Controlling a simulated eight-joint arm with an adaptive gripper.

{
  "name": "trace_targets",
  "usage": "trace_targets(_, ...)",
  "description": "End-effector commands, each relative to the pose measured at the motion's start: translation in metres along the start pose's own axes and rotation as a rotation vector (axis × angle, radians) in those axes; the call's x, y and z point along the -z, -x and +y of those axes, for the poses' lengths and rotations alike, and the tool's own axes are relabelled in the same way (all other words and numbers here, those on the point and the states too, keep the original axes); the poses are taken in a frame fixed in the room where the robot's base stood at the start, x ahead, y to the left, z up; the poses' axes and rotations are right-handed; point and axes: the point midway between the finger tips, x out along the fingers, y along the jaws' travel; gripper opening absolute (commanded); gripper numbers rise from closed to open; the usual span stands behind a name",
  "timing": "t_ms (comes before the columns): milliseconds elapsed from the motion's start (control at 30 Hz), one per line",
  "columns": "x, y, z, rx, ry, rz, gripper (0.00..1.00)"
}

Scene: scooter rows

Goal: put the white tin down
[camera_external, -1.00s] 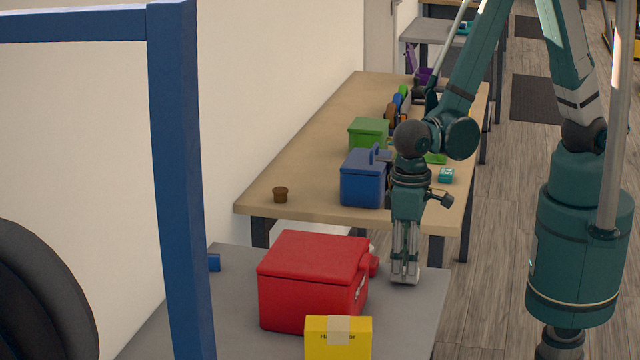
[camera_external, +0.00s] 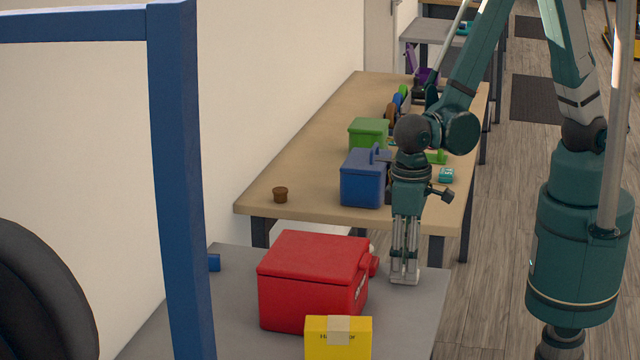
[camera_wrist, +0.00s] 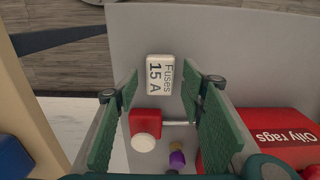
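The white tin (camera_wrist: 160,75), labelled "Fuses 15 A", shows in the wrist view over the grey table top (camera_wrist: 210,30). It appears to rest on that surface. My gripper (camera_wrist: 160,82) is open, with a green-padded finger on each side of the tin and a visible gap on both sides. In the external view my gripper (camera_external: 404,278) points straight down, low over the right part of the grey table, right of the red box (camera_external: 312,280). The tin is too small there to make out clearly.
The red box, marked "Oily rags" (camera_wrist: 275,135), stands close by. A red item with a white round end (camera_wrist: 146,130) lies near the fingers. A yellow box (camera_external: 338,345) stands in front. The wooden table (camera_external: 310,160) behind holds a blue box (camera_external: 362,188) and a green box (camera_external: 368,132).

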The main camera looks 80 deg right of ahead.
Motion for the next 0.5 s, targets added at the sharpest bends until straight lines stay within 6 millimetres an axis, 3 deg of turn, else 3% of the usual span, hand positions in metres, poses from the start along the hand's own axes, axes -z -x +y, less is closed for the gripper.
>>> trace_targets(500,0.0,0.061,0.0,0.0,0.0,0.0,0.4)
